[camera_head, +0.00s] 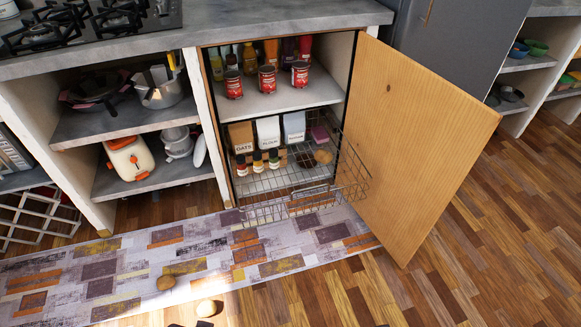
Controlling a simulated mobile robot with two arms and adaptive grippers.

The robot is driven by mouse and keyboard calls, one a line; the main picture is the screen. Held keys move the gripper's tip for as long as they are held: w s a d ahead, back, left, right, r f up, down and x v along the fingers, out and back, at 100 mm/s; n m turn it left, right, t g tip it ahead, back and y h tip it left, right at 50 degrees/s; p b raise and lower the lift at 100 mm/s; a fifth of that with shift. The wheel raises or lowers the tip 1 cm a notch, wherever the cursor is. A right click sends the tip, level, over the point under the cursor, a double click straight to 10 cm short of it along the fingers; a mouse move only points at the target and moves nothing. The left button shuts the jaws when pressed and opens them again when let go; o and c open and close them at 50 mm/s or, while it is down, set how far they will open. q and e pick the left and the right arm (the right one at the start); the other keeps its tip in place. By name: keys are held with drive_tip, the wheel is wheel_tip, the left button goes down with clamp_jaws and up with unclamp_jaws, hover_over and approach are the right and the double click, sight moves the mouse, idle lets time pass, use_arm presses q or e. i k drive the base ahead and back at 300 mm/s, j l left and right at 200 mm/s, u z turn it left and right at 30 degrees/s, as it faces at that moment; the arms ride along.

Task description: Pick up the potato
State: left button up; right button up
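A brown rounded item (323,156), possibly also a potato, sits in the pull-out wire basket (268,181) of the open cabinet.
The wooden cabinet door (418,140) stands wide open to the right. The wire basket juts out over the rug (110,275). Red cans (267,79) stand on the shelf above it. Pots and a cooker fill the left shelves. The wood floor (480,260) at right is clear.

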sight(165, 282)
drive_tip(key=u, duration=1.45)
